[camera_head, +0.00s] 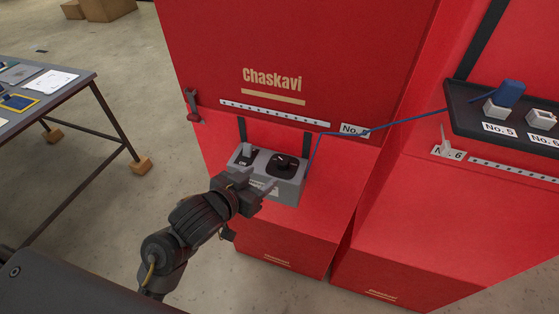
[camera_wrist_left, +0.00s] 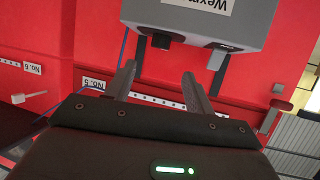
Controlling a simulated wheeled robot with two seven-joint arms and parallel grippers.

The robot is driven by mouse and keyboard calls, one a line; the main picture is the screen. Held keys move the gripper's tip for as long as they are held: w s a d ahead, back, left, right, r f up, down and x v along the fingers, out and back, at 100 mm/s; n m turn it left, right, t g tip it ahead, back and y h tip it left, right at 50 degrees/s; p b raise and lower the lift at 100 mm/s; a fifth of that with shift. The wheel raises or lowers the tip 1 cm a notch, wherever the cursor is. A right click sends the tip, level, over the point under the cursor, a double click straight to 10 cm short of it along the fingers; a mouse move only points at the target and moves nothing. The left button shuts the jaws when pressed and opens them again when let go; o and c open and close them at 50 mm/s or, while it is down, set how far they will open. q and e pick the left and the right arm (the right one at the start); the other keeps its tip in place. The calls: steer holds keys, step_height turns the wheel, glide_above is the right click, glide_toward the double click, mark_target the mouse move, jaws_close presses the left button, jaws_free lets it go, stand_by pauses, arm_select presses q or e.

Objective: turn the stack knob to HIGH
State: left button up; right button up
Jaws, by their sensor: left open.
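A grey control box (camera_head: 291,189) is mounted on the front of the red cabinet. On its top face is a round black knob (camera_head: 282,163), at the right, with a small light mark on it. I cannot read the knob's markings or setting. My left gripper (camera_head: 257,181) is open and empty, just in front of the box, and hides part of its front. In the left wrist view the gripper's fingers (camera_wrist_left: 158,88) point toward the box (camera_wrist_left: 200,22), apart from it, with a dark protrusion (camera_wrist_left: 160,39) just beyond them. My right gripper is not in view.
The red cabinet (camera_head: 300,60) fills the middle and right. A blue cable (camera_head: 400,122) runs from near the box to a black tray (camera_head: 470,115) with a blue plug (camera_head: 509,93). A work table (camera_head: 75,80) stands at the left, with open floor between.

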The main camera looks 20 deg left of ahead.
mark_target(280, 163)
arm_select(q)
steer(key=b+x, duration=0.6)
steer(key=x, duration=0.4)
steer(key=shift+f, duration=0.2)
steer(key=shift+w+f, duration=0.1)
steer(key=shift+w, duration=0.3)
